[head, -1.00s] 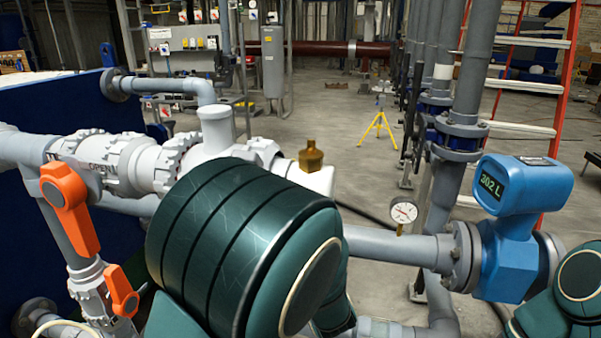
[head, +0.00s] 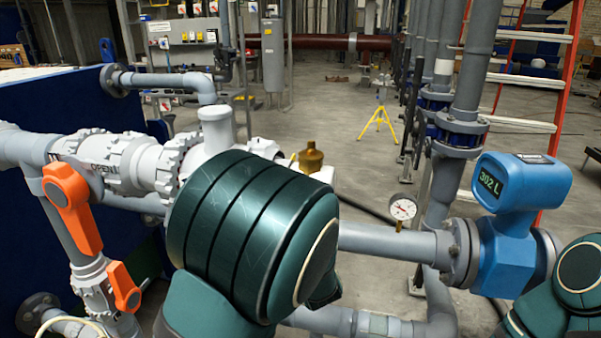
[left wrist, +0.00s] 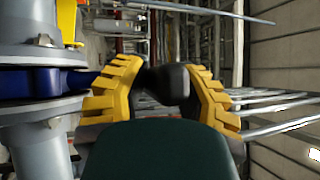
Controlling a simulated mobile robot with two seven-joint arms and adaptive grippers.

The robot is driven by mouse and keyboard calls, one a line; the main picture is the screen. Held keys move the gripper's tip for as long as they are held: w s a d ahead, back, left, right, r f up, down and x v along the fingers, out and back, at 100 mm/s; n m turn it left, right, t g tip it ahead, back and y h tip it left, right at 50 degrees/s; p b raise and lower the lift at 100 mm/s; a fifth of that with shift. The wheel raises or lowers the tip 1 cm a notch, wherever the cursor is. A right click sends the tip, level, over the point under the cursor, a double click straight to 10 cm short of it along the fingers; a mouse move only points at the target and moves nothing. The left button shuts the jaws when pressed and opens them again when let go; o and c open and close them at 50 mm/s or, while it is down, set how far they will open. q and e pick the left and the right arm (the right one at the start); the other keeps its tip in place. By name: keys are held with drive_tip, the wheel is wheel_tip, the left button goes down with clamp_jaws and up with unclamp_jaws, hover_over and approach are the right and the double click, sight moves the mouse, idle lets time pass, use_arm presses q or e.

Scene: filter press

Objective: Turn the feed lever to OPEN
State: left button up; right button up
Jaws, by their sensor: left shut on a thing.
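In the left wrist view my left gripper (left wrist: 163,92) has yellow ribbed fingers, shut on a dark rounded handle end (left wrist: 170,82). This handle looks like the grip of the feed lever, but most of it is hidden. A blue valve body (left wrist: 40,86) between grey flanges stands just left of the fingers. A yellow part (left wrist: 68,20) shows above it. In the head view my own left arm hides the left gripper and the handle. The word OPEN shows on a white valve body (head: 112,165) at the left. My right gripper is out of view; only its arm shows.
Two orange handles, a large one (head: 72,208) and a small one (head: 124,286), sit on the left pipework. A brass cap (head: 311,157), a pressure gauge (head: 403,207) and a blue flow meter (head: 508,225) line the front pipe. Open floor lies behind.

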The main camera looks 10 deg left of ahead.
use_arm(q)
drive_tip(key=shift+d, duration=0.1)
drive_tip(key=shift+w+d+r+b, duration=0.1)
drive_tip(key=shift+d+b, duration=0.1)
drive_tip(key=shift+d, duration=0.8)
drive_tip(key=shift+w+d+b, duration=0.1)
drive_tip(key=shift+d+b, duration=0.05)
drive_tip(key=shift+d, duration=0.85)
drive_tip(key=shift+c, duration=0.2)
drive_tip(key=shift+w+d+r+b, duration=0.1)
drive_tip(key=shift+w+d+b, duration=0.2)
drive_tip(key=shift+d, duration=0.65)
drive_tip(key=shift+w+d+b, duration=0.1)
drive_tip(key=shift+w+d, duration=0.25)
drive_tip(key=shift+d, duration=0.55)
drive_tip(key=shift+w+d, duration=0.4)
drive_tip(key=shift+d, duration=0.4)
clamp_jaws()
drive_tip(key=shift+w+d+b, duration=0.4)
drive_tip(key=shift+w+d, duration=0.15)
drive_tip(key=shift+d, duration=0.2)
drive_tip(key=shift+w+d, duration=0.1)
drive_tip(key=shift+w+d+b, duration=0.35)
drive_tip(key=shift+w+d, duration=0.9)
drive_tip(key=shift+w, duration=0.1)
